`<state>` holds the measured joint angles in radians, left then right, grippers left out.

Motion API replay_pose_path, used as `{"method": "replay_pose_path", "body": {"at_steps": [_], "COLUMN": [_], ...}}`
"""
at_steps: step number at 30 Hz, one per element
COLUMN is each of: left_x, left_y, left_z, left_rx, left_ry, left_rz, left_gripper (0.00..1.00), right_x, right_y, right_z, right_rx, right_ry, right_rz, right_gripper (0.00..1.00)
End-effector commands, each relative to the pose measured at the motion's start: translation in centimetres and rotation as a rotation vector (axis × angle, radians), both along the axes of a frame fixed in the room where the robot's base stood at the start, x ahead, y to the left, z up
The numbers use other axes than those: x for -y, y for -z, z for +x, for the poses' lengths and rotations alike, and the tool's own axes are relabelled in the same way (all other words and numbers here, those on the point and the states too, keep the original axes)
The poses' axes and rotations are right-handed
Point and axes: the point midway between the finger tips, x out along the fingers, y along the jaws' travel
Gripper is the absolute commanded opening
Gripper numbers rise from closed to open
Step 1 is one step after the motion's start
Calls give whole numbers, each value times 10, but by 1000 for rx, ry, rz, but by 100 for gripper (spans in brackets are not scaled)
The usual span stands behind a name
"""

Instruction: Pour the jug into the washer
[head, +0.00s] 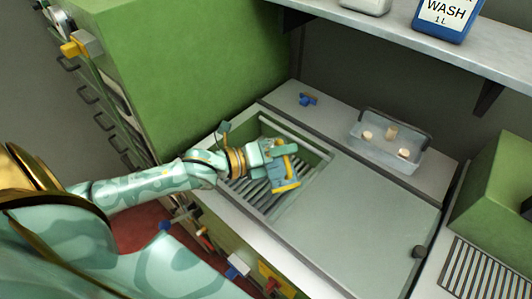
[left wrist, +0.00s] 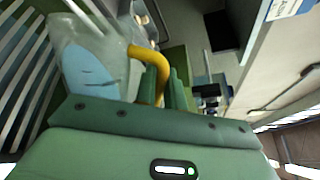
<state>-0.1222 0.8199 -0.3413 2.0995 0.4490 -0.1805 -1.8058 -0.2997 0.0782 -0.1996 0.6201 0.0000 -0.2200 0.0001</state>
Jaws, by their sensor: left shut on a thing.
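The jug (head: 284,172) is translucent grey-blue with a yellow handle. It hangs over the slatted opening of the washer (head: 310,205), and appears tilted. My left gripper (head: 277,150) is shut on the jug's handle. In the left wrist view the jug (left wrist: 90,62) fills the upper left, with a blue patch on its side, and the yellow handle (left wrist: 152,65) runs down between the fingers of my left gripper (left wrist: 165,88). The jug's contents and any stream from it cannot be made out. My right gripper is not in view.
A clear tub (head: 415,160) with several cork stoppers stands on the ledge behind the washer. A small blue valve (head: 307,99) is left of it. A shelf (head: 420,38) with a blue wash bottle (head: 447,18) overhangs the back. A green cabinet (head: 170,70) rises at left.

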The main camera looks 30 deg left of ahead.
Motion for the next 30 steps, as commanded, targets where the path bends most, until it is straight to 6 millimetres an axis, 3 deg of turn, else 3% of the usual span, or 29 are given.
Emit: {"method": "replay_pose_path", "body": {"at_steps": [30], "left_x": [-10], "left_y": [1], "left_z": [8], "left_rx": [-89], "left_ry": [0], "left_rz": [-116], "left_gripper": [0], "right_x": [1], "right_y": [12], "right_z": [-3], "right_rx": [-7], "right_ry": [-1], "right_rz": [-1], "right_gripper": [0]}}
